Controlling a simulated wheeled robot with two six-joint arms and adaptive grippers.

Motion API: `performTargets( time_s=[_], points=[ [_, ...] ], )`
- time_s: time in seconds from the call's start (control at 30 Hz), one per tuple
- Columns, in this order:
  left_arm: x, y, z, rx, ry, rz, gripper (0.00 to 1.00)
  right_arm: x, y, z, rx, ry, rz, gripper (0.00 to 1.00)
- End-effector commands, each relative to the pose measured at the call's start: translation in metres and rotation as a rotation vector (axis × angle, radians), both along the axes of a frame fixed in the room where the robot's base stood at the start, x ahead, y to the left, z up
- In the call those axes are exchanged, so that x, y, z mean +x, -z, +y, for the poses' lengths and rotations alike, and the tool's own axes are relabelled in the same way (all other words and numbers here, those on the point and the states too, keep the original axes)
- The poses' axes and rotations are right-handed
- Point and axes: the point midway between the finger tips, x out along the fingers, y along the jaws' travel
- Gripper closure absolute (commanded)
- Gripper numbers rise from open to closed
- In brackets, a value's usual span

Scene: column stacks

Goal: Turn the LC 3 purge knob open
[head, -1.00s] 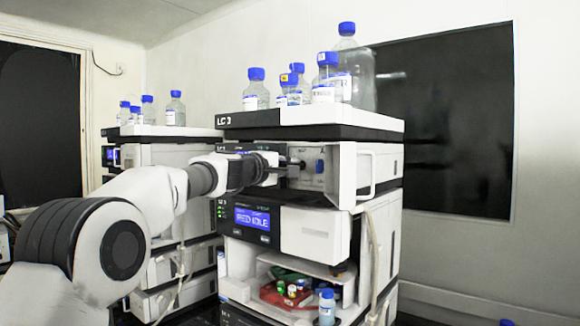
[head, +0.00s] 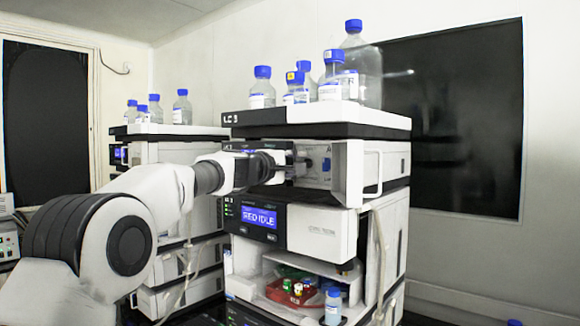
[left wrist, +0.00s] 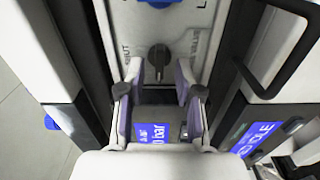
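The LC 3 stack (head: 231,119) stands in the middle of the head view. Its purge knob (left wrist: 158,56) is small and dark, on a pale panel with lettering on both sides, and appears upright in the left wrist view. In the head view the knob (head: 308,164) is on the recessed panel, partly hidden by my gripper. My left gripper (left wrist: 158,70) is open, its two fingers on either side of the knob's line and the tips close to it. I cannot tell whether they touch it. In the head view the left gripper (head: 293,164) reaches in from the left. My right gripper is out of view.
An open white door with a handle (head: 378,170) stands right of the panel. Blue-capped bottles (head: 327,75) stand on top. A blue part (left wrist: 156,3) sits beyond the knob. Below are a blue display (head: 259,218) and a red tray (head: 280,293). Another stack (head: 170,130) stands behind.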

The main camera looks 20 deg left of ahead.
Motion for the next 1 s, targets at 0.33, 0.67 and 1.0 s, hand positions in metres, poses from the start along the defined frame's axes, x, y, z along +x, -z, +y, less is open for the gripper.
performTargets(
  time_s=[0.33, 0.67, 1.0],
  points=[
    [-0.063, -0.001, 0.023, -0.005, 0.0, 0.001, 0.66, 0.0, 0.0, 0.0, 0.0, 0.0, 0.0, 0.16],
    [-0.109, 0.001, 0.039, -0.002, 0.001, 0.002, 0.66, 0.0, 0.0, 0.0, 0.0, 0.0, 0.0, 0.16],
    [-0.11, 0.001, 0.039, 0.0, 0.001, 0.002, 0.66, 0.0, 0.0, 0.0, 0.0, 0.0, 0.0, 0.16]
  ],
)
